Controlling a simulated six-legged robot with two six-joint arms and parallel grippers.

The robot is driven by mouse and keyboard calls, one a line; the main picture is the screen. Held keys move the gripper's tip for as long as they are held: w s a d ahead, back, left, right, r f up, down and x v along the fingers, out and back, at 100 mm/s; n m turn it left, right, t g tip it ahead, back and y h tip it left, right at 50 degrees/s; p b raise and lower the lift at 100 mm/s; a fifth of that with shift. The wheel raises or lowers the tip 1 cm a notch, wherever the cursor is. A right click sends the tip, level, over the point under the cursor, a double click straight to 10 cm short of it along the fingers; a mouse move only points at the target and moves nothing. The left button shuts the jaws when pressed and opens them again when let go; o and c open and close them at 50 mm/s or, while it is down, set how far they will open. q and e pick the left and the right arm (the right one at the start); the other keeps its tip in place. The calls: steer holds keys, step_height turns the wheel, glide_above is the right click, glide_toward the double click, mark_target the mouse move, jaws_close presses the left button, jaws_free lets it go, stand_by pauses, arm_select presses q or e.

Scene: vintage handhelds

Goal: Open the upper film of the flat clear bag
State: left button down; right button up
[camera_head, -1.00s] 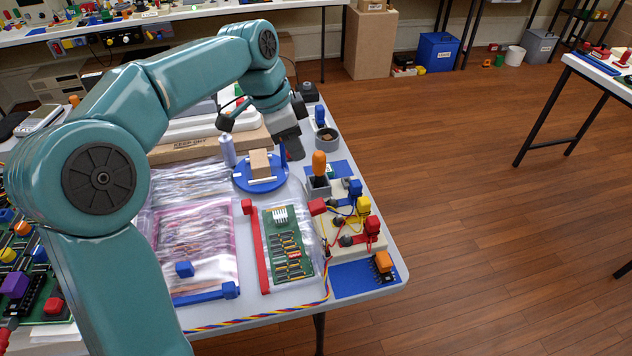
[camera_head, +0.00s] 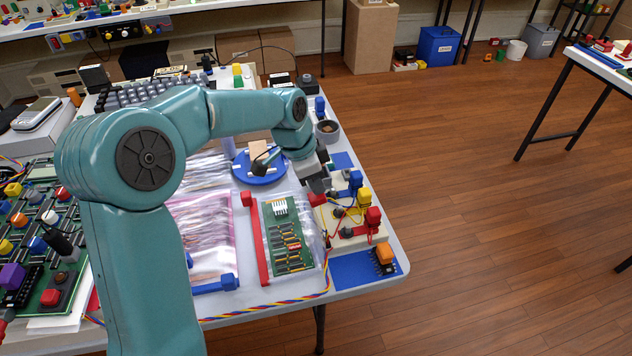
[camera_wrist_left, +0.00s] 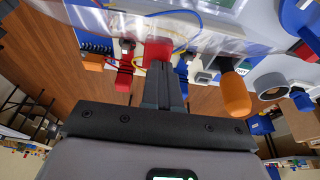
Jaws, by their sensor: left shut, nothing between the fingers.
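The flat clear bag (camera_head: 313,240) lies near the front right of the table with a green circuit board (camera_head: 285,237) inside. A red bar (camera_head: 263,245) runs along its left edge. A red block (camera_head: 317,199) sits at its top right corner. My left gripper (camera_head: 321,190) is shut and empty, just above this block. In the left wrist view its fingertips (camera_wrist_left: 160,72) point at the red block (camera_wrist_left: 157,50), and clear film (camera_wrist_left: 215,42) stretches behind. I cannot tell whether they touch. My right gripper is not in view.
A breadboard (camera_head: 345,238) with yellow, red and blue plugs stands close on the right. A blue turntable (camera_head: 243,172) with a small box is behind. A pink-tinted bag (camera_head: 205,230) lies to the left. A twisted cable (camera_head: 280,308) runs along the front edge.

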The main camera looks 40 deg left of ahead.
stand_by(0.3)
arm_select(q)
steer(key=shift+w+d+f, duration=0.15)
steer(key=shift+w+d, duration=0.5)
steer(key=shift+w+d+f, duration=0.15)
steer(key=shift+w, duration=0.2)
steer(key=shift+s, duration=0.2)
